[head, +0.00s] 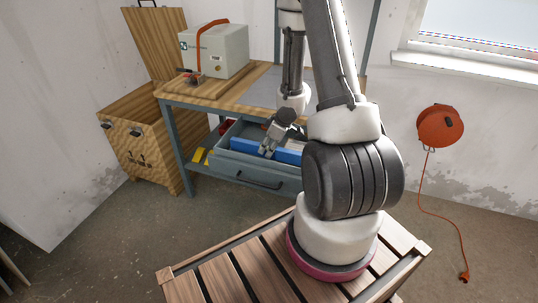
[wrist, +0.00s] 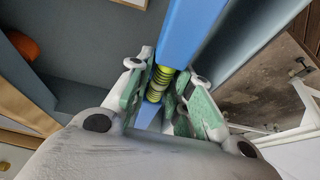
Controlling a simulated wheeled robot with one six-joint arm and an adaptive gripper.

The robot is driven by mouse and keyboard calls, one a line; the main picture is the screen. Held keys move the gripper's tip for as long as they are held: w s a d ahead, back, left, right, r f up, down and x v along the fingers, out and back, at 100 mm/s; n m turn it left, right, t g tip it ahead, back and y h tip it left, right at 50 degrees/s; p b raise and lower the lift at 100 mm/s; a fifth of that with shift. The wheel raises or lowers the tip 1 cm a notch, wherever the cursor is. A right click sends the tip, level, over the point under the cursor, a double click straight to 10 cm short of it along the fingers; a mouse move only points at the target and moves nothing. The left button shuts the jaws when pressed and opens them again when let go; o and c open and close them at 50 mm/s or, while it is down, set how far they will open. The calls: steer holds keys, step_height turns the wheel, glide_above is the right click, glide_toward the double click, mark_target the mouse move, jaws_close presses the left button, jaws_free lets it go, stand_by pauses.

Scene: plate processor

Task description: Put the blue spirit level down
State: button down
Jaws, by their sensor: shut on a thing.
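The blue spirit level (head: 288,155) shows in the head view at the open grey-blue drawer (head: 245,172) under the workbench. In the wrist view the level (wrist: 188,32) runs from the top edge down between my fingers, with a yellow-green vial (wrist: 160,84) showing. My gripper (head: 268,153) is shut on the level, its fingers (wrist: 166,98) on either side of it. My arm hides part of the level and drawer in the head view. I cannot tell whether the level touches the drawer floor.
The workbench top (head: 220,92) carries a pale machine (head: 222,52) with a red-orange handle. A wooden crate (head: 140,140) with its lid up stands left of the bench. Yellow items (head: 200,155) lie on the lower shelf. An orange cable reel (head: 440,125) hangs on the right wall.

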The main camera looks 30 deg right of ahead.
steer(key=shift+f, duration=2.3)
steer(key=c, duration=1.3)
jaws_free()
steer(key=shift+f, duration=0.1)
steer(key=v, duration=1.1)
steer(key=shift+s+d+r, duration=0.1)
steer(key=shift+s+r, duration=0.1)
steer(key=shift+r, duration=0.15)
steer(key=s+d+r+m+t+h, duration=0.1)
steer(key=d+r+m+h, duration=0.15)
steer(key=r, duration=0.85)
steer(key=s+d+r+m+t+h, duration=0.1)
steer(key=d+r+m+h, duration=0.2)
steer(key=r, duration=0.8)
steer(key=s+a+r+y, duration=0.1)
steer(key=s+a+r, duration=0.1)
steer(key=s+a, duration=0.2)
steer(key=s+a+r+m, duration=0.1)
steer(key=s+a+r, duration=0.2)
steer(key=s+a, duration=0.2)
steer(key=s+a+r+m+g+y, duration=0.1)
steer(key=s+a, duration=0.3)
steer(key=s, duration=0.5)
steer(key=shift+s+a+r+y, duration=0.1)
steer(key=shift+a+r+y, duration=0.1)
steer(key=shift+r, duration=0.25)
steer(key=shift+a+r+y, duration=0.1)
steer(key=shift+r+y, duration=0.05)
steer(key=shift+r, duration=0.25)
